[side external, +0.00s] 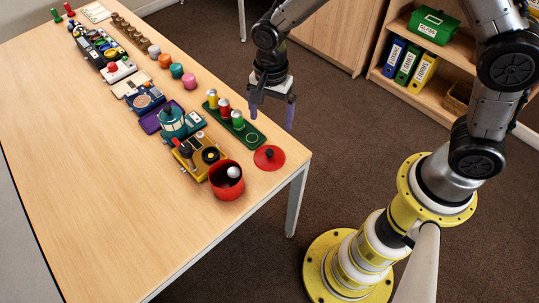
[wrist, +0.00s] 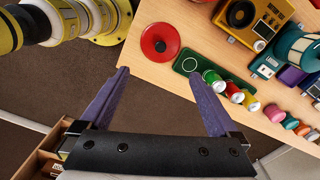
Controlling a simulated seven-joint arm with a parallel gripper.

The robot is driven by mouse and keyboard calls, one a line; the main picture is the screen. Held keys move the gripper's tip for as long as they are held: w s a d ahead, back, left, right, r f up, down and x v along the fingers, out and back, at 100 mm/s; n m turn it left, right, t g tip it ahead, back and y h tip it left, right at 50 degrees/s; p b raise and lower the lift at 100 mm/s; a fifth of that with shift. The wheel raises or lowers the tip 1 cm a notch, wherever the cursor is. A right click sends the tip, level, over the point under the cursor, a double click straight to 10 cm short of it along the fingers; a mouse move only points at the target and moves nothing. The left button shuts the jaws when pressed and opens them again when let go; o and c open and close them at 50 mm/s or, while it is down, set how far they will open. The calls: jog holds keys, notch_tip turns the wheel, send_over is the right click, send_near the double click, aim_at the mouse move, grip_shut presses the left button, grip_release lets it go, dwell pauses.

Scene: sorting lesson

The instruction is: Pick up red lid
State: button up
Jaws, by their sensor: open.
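The red lid (side external: 269,157) is a flat red disc with a dark knob, lying on the table near its right corner. In the wrist view the red lid (wrist: 160,42) lies ahead of the fingertips, a little left of the middle between them. My gripper (side external: 271,115) is open and empty. It hangs above and beyond the table's edge, apart from the lid. In the wrist view my gripper (wrist: 158,78) shows two purple fingers spread wide. A red pot (side external: 226,181) stands open beside the lid, with a white ball in it.
A green tray (side external: 249,134) with several small coloured cans stands close behind the lid. A yellow device (side external: 190,150) and several other gadgets line the table (side external: 100,200). The table's left and front parts are clear. A shelf (side external: 456,73) stands at the back right.

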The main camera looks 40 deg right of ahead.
send_over(271, 152)
jog(key=f, duration=0.8)
jog(key=shift+w+d, duration=0.25)
jog(key=shift+w, duration=0.1)
jog(key=shift+s+a+f, duration=0.1)
jog(key=shift+a+f, duration=0.05)
jog(key=shift+f, duration=1.2)
jog(key=shift+a+f, duration=0.15)
jog(key=shift+f, duration=1.2)
jog(key=c, duration=1.3)
jog(key=shift+s+f, duration=0.1)
jog(key=shift+s, duration=0.05)
jog(key=shift+c, duration=0.6)
